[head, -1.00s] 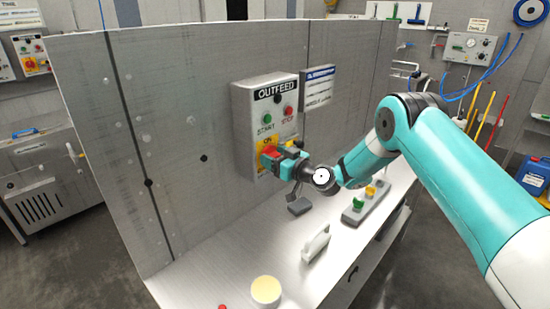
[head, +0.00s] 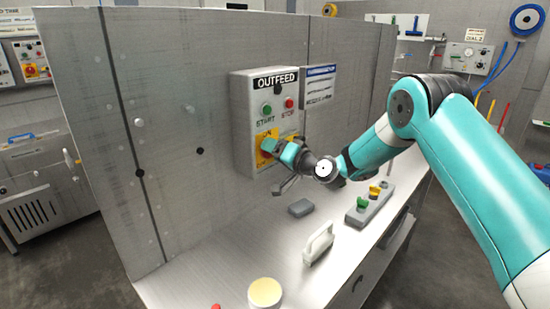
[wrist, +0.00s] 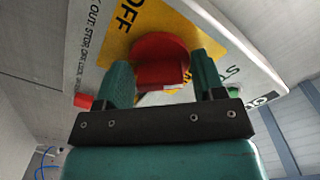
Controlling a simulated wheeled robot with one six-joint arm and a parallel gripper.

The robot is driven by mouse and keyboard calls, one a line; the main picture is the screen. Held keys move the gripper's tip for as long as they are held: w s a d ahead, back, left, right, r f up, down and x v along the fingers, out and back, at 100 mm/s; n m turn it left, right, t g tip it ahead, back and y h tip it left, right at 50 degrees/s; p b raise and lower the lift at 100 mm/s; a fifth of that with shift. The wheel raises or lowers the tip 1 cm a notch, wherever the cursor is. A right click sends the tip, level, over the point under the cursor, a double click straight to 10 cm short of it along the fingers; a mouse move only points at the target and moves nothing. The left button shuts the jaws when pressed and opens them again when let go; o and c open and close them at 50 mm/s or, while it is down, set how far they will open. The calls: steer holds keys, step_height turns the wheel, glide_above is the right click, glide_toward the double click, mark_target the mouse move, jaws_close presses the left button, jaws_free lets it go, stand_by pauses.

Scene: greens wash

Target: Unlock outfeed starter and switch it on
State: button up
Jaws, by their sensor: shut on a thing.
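The grey OUTFEED starter box (head: 243,110) is on the upright metal panel, with a green START button (head: 266,109), a red STOP button (head: 289,104) and a yellow ON/OFF plate (head: 262,158). In the wrist view the red rotary knob (wrist: 162,50) sits on that yellow plate (wrist: 207,28), its bar between my fingertips. My gripper (head: 275,148) is shut on the knob; a finger hides it in the head view. I cannot tell which mark the knob points at. A small red thing (wrist: 83,101) shows at the box's edge; I cannot tell whether it is a padlock.
On the bench below are a grey block (head: 301,208), a white handled item (head: 318,245), a cream-topped round tub (head: 265,292) and a grey strip with green and yellow knobs (head: 365,208). A blue-headed notice (head: 320,85) is right of the box.

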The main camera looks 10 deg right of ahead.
steer(key=m+b, duration=0.1)
steer(key=m, duration=0.3)
steer(key=shift+m, duration=0.3)
steer(key=shift+d+m, duration=0.1)
steer(key=shift+m, duration=1.9)
steer(key=o, duration=0.6)
steer(key=shift+c, duration=0.2)
steer(key=b+v, duration=0.7)
steer(key=v, duration=1)
steer(key=shift+s+d, duration=0.15)
